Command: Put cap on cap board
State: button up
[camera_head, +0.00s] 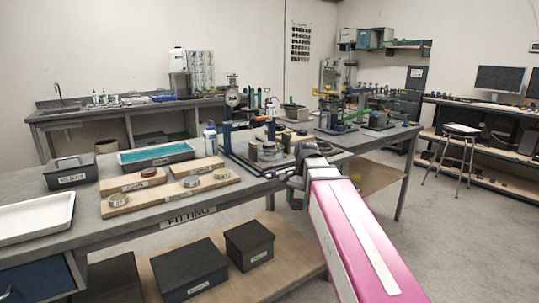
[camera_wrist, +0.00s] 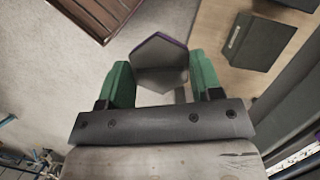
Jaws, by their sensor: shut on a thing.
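My gripper (camera_wrist: 162,78) has its two green fingers on either side of a grey, six-sided cap (camera_wrist: 160,55) with a dark purple edge, and is shut on it. In the head view my gripper (camera_head: 297,192) is at the front right edge of the workbench, partly hidden by my arm; the cap cannot be made out there. The wooden cap board (camera_head: 120,207) lies on the bench left of my gripper, apart from it.
A teal-lined tray (camera_head: 155,155), a labelled bin (camera_head: 70,173) and a white tray (camera_head: 35,217) stand on the bench's left. A blue-based fixture (camera_head: 265,148) and a bottle (camera_head: 210,137) stand near my gripper. Dark boxes (camera_head: 187,268) sit on the lower shelf.

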jog(key=s+d+f+n+h, duration=0.1)
jog(key=s+d+f+n, duration=0.2)
jog(key=d+f+n, duration=0.4)
notch_tip(320, 180, down, 4)
jog(key=shift+d+f+g+h, duration=0.1)
jog(key=shift+d+g+h, duration=0.25)
jog(key=shift+d, duration=0.55)
jog(key=shift+s, duration=0.1)
